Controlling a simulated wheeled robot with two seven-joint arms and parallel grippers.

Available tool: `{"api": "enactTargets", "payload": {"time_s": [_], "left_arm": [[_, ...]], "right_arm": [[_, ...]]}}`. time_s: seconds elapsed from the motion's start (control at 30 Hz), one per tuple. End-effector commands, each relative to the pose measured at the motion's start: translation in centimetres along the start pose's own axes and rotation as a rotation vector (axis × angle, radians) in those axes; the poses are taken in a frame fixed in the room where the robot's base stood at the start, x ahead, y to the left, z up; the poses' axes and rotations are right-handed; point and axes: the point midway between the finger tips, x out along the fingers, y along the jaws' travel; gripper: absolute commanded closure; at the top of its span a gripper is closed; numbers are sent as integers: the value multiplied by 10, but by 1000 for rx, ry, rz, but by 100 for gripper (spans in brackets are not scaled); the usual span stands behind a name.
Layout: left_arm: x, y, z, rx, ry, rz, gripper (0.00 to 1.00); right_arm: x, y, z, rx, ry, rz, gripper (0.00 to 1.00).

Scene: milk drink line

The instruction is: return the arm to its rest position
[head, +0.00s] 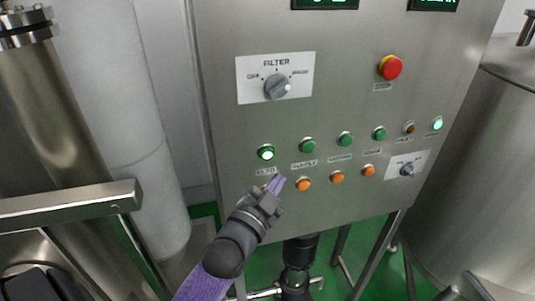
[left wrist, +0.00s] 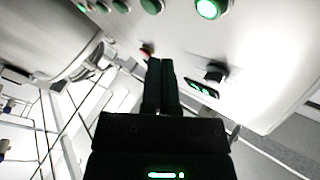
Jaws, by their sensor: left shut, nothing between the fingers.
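My left gripper (head: 277,184) is shut and empty, its purple-grey fingertips pointing up at the control panel (head: 225,100). The tips are just below the leftmost green button (head: 266,152), which is lit. I cannot tell how far they are from the panel face. The gripper partly covers the left end of the lower button row. In the left wrist view the dark fingers (left wrist: 161,70) lie together with nothing between them, and a lit green button (left wrist: 208,8) shows above. My right gripper is not seen.
The panel carries a filter knob (head: 277,87), a red stop button (head: 391,67), several green and orange buttons, and a small knob (head: 407,169). A steel tank (head: 465,170) stands at right. Steel pipework (head: 70,215) and a pale column (head: 120,120) are at left.

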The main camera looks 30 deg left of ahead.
Motion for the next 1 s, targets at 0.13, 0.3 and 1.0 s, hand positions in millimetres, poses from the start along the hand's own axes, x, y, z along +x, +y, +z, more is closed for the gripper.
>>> {"api": "enactTargets", "payload": {"time_s": [0.13,0.3,1.0], "left_arm": [[0,0,0,0,0,0,100],[0,0,0,0,0,0,100],[-325,344,398,-278,-1171,661,100]], "right_arm": [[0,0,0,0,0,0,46],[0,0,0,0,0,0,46],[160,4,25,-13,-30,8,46]]}}
